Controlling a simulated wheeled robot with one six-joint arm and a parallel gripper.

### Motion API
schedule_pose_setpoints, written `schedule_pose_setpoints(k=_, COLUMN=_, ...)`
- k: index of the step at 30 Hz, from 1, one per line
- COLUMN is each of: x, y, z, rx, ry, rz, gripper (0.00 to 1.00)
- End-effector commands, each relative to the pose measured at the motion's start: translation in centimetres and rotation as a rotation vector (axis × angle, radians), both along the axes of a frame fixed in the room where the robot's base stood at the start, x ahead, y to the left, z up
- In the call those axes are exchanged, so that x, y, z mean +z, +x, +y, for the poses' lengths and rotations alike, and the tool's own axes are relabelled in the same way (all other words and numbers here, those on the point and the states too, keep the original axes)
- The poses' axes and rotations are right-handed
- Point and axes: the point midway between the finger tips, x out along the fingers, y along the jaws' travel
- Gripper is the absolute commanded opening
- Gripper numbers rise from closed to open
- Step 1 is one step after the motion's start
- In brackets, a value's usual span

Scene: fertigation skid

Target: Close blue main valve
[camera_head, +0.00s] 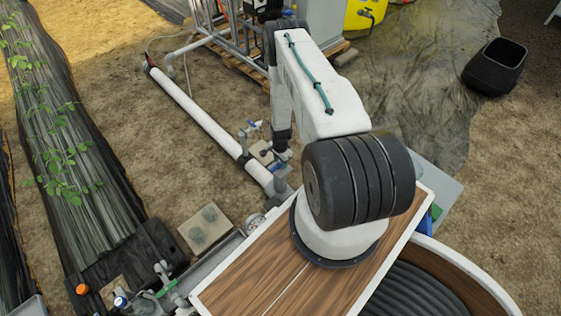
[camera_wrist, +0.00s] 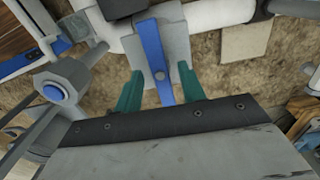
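The blue valve lever (camera_wrist: 152,45) runs from the grey valve body (camera_wrist: 178,52) on the white pipe toward my gripper in the wrist view. My gripper (camera_wrist: 159,76) is open, with one teal finger on each side of the lever's near end. Gaps show between the lever and both fingers, so it is not clamped. In the head view a small blue part of the lever (camera_head: 277,167) shows below my wrist, by the pipe's near end. My arm hides much of the valve there.
A white pipe (camera_head: 205,120) runs along the ground to the skid frame. A grey fitting with a blue cap (camera_wrist: 54,92) stands close left of my gripper in the wrist view. A black bin (camera_head: 495,68) stands far right. Bare soil lies left of the pipe.

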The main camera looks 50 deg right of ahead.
Motion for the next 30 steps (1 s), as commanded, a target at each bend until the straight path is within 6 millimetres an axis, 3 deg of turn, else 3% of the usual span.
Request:
schedule_pose_setpoints(k=15, x=7.1, y=0.1, z=0.0, rx=0.0, ry=-0.001, rz=-0.001, gripper=0.4)
schedule_pose_setpoints(k=30, x=7.7, y=0.0, z=0.0, rx=0.0, ry=0.0, rz=0.0, gripper=0.4)
